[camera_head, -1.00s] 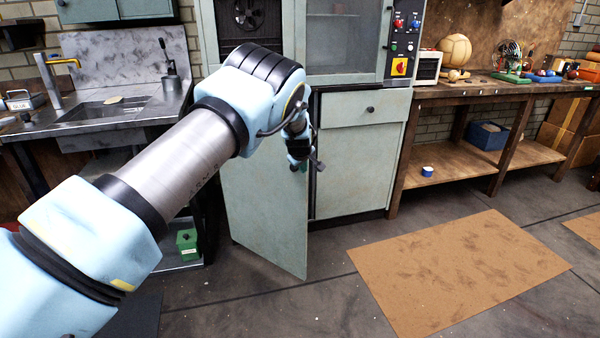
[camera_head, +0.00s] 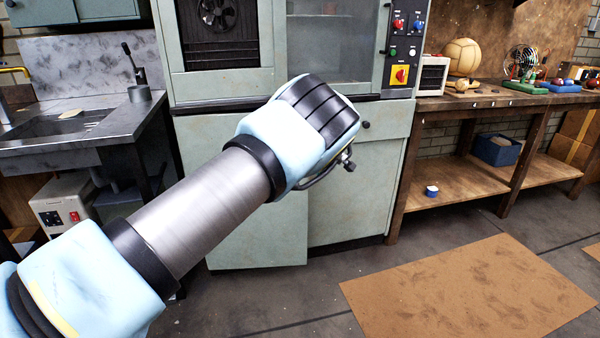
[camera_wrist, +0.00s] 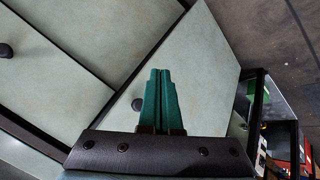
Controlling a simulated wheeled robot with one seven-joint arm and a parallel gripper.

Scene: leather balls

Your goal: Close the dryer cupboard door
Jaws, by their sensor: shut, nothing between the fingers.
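The dryer cupboard (camera_head: 350,200) is a tall grey-green cabinet in the middle of the head view. Its lower left door (camera_head: 255,240) stands slightly ajar; its bottom edge hangs out in front of the neighbouring panel. In the wrist view the door (camera_wrist: 205,60) fills the middle, with a dark round knob (camera_wrist: 137,104) near its free edge. My gripper (camera_wrist: 160,75) is shut and empty, its green fingers in front of the door face; I cannot tell if they touch it. In the head view my arm hides the gripper and part of the door.
A wooden workbench (camera_head: 500,100) stands to the right.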

